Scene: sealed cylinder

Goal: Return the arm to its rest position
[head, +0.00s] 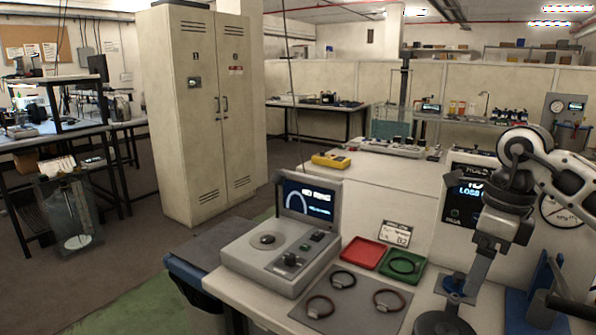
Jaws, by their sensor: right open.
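My right arm comes in from the right edge, and its white and dark links bend downward. Its gripper (472,288) points down over the front right of the bench. A dark round part (443,324) is just below, cut by the bottom edge. My left gripper is not in view.
A grey mat with dark rings (342,279) lies left of my gripper, near a red tray (364,253) and a green tray (403,266) holding a ring. A tester with a screen (309,203) stands left. A blue stand (540,293) is close on the right.

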